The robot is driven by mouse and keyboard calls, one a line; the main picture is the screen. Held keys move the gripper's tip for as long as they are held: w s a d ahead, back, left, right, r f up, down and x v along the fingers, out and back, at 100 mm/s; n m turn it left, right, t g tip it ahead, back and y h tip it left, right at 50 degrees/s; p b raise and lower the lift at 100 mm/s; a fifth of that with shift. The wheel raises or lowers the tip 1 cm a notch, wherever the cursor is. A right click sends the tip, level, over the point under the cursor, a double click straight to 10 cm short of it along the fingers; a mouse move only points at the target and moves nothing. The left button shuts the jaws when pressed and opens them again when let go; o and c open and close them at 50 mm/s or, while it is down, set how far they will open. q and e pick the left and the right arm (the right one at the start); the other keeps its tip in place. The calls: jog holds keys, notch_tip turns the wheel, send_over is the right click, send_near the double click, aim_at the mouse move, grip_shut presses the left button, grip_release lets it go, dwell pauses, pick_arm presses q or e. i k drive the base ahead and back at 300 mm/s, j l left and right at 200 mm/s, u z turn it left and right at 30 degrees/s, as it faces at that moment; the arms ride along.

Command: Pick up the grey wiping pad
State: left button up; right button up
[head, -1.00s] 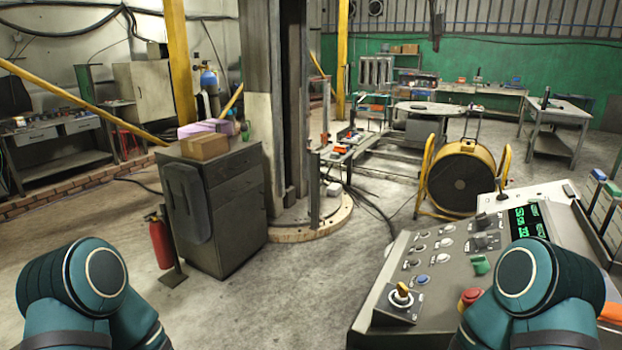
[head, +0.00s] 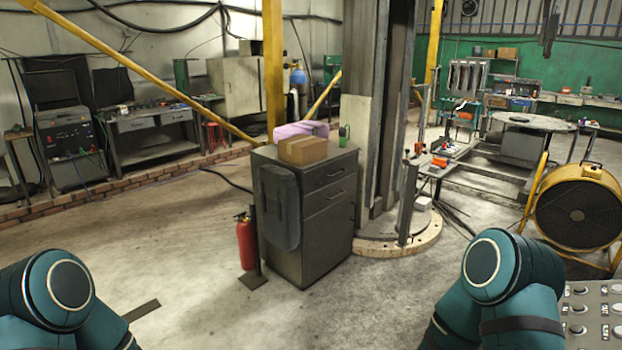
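I cannot make out a grey wiping pad for certain in the head view. A grey cabinet (head: 327,221) with drawers stands near the middle. A cardboard box (head: 303,150), a pink folded item (head: 300,131) and a small green item (head: 344,135) are on its top. A dark grey rounded flat piece (head: 279,208) is against the cabinet's left side; I cannot tell what it is. Only upper parts of my two arms show at the bottom left and bottom right. Neither gripper is in view.
A red fire extinguisher (head: 246,243) stands at the cabinet's left. A column on a round base (head: 400,240) rises behind it to the right. A yellow drum fan (head: 578,212) and a control console (head: 592,310) are at right. Open floor (head: 190,265) lies in front and left.

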aim_at(434, 169)
jog(key=i+j, duration=0.15)
jog(key=i, duration=0.25)
jog(key=i+j, duration=0.2)
jog(key=i, duration=0.2)
jog(key=i+j+z, duration=0.1)
jog(key=i, duration=0.3)
jog(key=i+l+z, duration=0.1)
jog(key=i+z, duration=0.55)
jog(key=i+j+z, duration=0.2)
jog(key=i+z, duration=0.15)
jog(key=i, duration=0.15)
jog(key=i+j+z, duration=0.1)
jog(key=i+z, duration=0.35)
jog(key=i, duration=1)
jog(key=i+z, duration=0.1)
jog(key=i, duration=0.65)
jog(key=i+j+z, duration=0.15)
jog(key=i, duration=0.6)
jog(key=i+l+u, duration=0.45)
jog(key=i, duration=0.5)
jog(key=i+l+u, duration=0.5)
jog(key=i+l, duration=0.3)
jog(key=l, duration=0.1)
